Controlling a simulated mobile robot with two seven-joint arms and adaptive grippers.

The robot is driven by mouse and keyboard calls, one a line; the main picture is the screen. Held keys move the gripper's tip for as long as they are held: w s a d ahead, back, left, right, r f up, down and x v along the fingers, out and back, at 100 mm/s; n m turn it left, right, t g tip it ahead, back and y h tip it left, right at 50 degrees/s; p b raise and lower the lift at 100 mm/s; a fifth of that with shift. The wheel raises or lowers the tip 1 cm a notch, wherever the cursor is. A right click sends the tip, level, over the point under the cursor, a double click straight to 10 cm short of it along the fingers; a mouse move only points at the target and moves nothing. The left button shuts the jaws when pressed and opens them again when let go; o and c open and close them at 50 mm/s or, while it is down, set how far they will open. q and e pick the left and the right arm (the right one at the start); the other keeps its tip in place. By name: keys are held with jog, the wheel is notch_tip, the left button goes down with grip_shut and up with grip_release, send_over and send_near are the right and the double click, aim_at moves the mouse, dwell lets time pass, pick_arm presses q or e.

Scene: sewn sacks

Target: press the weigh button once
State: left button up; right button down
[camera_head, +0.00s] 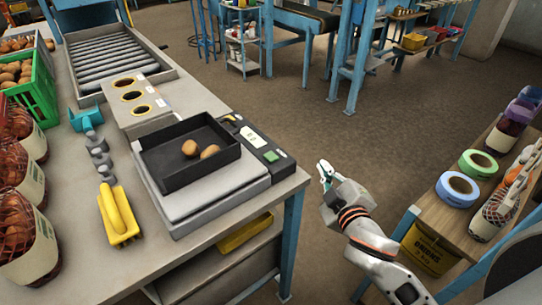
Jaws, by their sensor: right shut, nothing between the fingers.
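The scale (212,203) stands on the bench near its right edge. A black tray (170,183) sits on it with two brown potatoes or onions inside. The dark scale panel (262,147) runs along the scale's right side. It carries a pale display and a small green button (271,156) at its near end, which appears to be the weigh button. My right gripper (324,173) is shut and empty. It hangs in the open to the right of the button, beyond the bench edge and clear of the panel. My left gripper is not in view.
On the bench are a panel with three round holes (117,107), a yellow-handled tool (122,222), a green crate (42,93), and several filled net bags at left. A wooden side table (456,213) with tape rolls is at right. Open floor lies between.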

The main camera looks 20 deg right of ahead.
jog(key=w+a+r+n+t+y, duration=0.25)
jog(key=a+r+y, duration=0.2)
jog(key=r, duration=0.55)
jog(key=w+a+r+n+t+y, duration=0.25)
jog(key=a+r+n+t, duration=0.2)
jog(key=r, duration=0.65)
jog(key=s+a+r+n+g+y, duration=0.3)
jog(key=a+n+g+y, duration=0.45)
jog(key=n, duration=0.25)
jog(key=s+a+r+n+g+y, duration=0.35)
jog(key=a+n+g+y, duration=0.25)
jog(key=a+n+y, duration=0.3)
notch_tip(320, 180, down, 8)
jog(key=w+d+n+g+h, duration=0.2)
jog(key=n+g+h, duration=0.3)
jog(key=n+h, duration=0.15)
jog(key=w+d+f+m+h, duration=0.1)
jog(key=w+d+f+h, duration=0.1)
jog(key=d, duration=0.4)
jog(key=w+d+f+m+t+h, duration=0.1)
jog(key=w+d+m+h, duration=0.1)
jog(key=d+h, duration=0.3)
jog(key=shift+w+d+f, duration=0.35)
jog(key=shift+w+f, duration=0.05)
jog(key=shift+w, duration=0.3)
jog(key=shift+f, duration=0.1)
